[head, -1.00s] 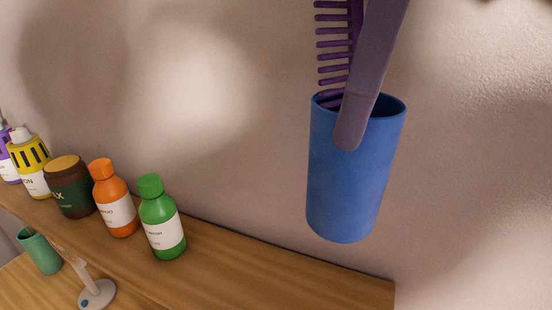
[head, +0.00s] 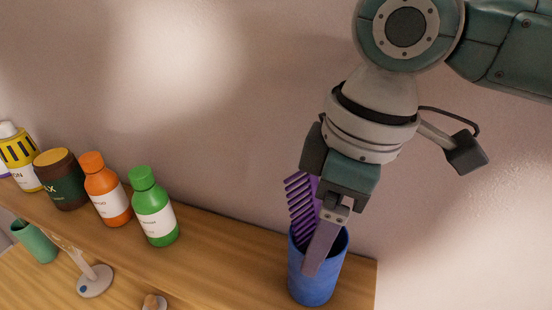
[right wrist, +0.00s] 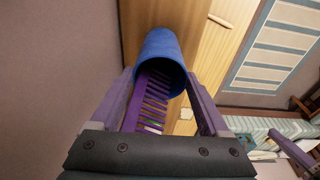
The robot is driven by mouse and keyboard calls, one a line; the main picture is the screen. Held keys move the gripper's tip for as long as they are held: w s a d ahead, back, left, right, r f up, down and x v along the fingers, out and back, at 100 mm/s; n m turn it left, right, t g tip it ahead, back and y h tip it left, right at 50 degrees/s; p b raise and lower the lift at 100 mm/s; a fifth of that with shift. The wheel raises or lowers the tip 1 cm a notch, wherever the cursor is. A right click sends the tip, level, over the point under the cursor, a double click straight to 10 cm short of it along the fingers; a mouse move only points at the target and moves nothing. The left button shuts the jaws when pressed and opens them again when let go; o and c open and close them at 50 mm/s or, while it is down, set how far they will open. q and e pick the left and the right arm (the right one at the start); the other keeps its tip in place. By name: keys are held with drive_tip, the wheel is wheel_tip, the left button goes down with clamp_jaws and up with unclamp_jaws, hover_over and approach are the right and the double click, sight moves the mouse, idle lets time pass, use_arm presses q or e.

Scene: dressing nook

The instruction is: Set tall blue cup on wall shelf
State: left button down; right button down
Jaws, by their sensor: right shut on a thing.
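The tall blue cup (head: 314,285) is upright, with a purple comb (head: 300,208) standing in it. My right gripper (head: 320,262) comes down from above and is shut on the cup's rim and wall. The cup is over the right end of the wooden wall shelf (head: 235,262); I cannot tell whether its base touches the wood. In the right wrist view the cup (right wrist: 163,50) sits between the fingertips, and the comb (right wrist: 152,98) lies between the fingers.
A green bottle (head: 153,208), an orange bottle (head: 105,190), a brown jar (head: 60,180) and a yellow-and-black bottle (head: 20,155) stand along the shelf to the left. Below are a green cup (head: 35,242) and a white stand (head: 95,280). Shelf between green bottle and blue cup is clear.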

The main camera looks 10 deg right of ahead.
unclamp_jaws()
drive_tip(key=shift+f, duration=0.1)
wheel_tip(320, 180, up, 12)
drive_tip(key=s+d+b, duration=0.1)
drive_tip(key=shift+d+b, duration=0.2)
drive_tip(key=shift+b, duration=0.2)
drive_tip(key=shift+s, duration=0.15)
